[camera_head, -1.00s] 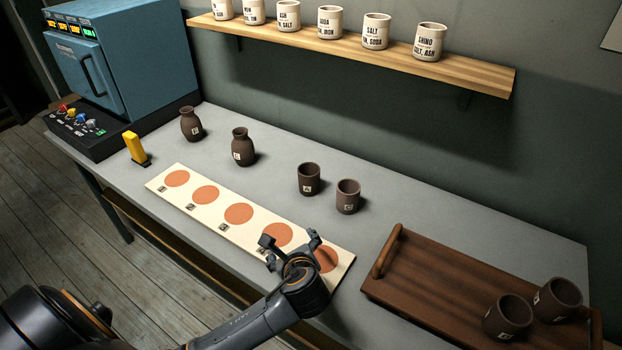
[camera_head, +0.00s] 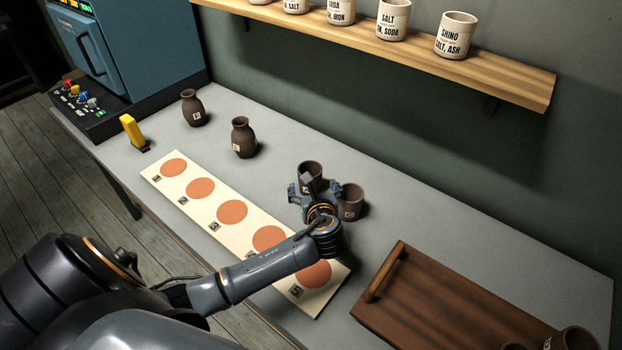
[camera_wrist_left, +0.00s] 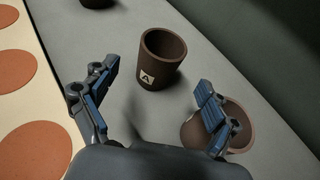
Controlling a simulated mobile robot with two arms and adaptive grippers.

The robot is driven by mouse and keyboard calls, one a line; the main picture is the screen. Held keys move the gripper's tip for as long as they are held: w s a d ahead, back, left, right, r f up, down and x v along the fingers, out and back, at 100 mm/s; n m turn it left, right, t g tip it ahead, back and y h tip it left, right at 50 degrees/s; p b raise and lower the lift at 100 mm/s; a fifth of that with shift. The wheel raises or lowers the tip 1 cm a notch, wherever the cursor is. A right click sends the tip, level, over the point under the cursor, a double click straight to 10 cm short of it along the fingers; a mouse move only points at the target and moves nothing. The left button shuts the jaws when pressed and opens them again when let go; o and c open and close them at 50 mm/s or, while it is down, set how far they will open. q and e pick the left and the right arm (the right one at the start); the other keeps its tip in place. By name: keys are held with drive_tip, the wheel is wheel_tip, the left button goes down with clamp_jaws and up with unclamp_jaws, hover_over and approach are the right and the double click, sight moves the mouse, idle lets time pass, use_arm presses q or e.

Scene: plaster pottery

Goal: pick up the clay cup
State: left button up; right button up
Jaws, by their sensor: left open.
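Two dark brown clay cups stand upright side by side on the grey table. The cup marked A (camera_head: 311,173) is partly covered by my left gripper (camera_head: 314,192) in the head view. In the left wrist view the A cup (camera_wrist_left: 162,60) stands ahead of the open fingers of my left gripper (camera_wrist_left: 150,105), apart from them and centred between them. The second cup (camera_head: 351,202) is just to the right. In the left wrist view this second cup (camera_wrist_left: 228,125) is partly hidden behind the right finger. My right gripper is not in view.
Two brown vases (camera_head: 243,138) stand farther left. A cream board (camera_head: 235,240) with orange discs lies in front of the cups. A wooden tray (camera_head: 430,300) with cups is at the lower right. A shelf (camera_head: 400,48) with white cups hangs on the wall.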

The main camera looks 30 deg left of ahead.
sight(309, 170)
use_arm(q)
drive_tip(key=shift+x, duration=1.2)
drive_tip(key=shift+w+a+f, duration=0.3)
drive_tip(key=shift+w, duration=0.2)
drive_tip(key=x, duration=0.3)
drive_tip(key=shift+w+a+f, duration=0.15)
drive_tip(key=shift+w+a, duration=0.1)
drive_tip(key=shift+w+a+f, duration=0.25)
drive_tip(key=shift+w+a, duration=0.1)
drive_tip(key=shift+w, duration=0.05)
drive_tip(key=shift+s, duration=0.1)
drive_tip(key=shift+c, duration=1.4)
drive_tip(key=c, duration=1.1)
drive_tip(key=shift+c, duration=0.3)
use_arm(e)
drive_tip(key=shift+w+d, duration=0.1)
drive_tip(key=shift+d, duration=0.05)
use_arm(q)
drive_tip(key=shift+r, duration=0.2)
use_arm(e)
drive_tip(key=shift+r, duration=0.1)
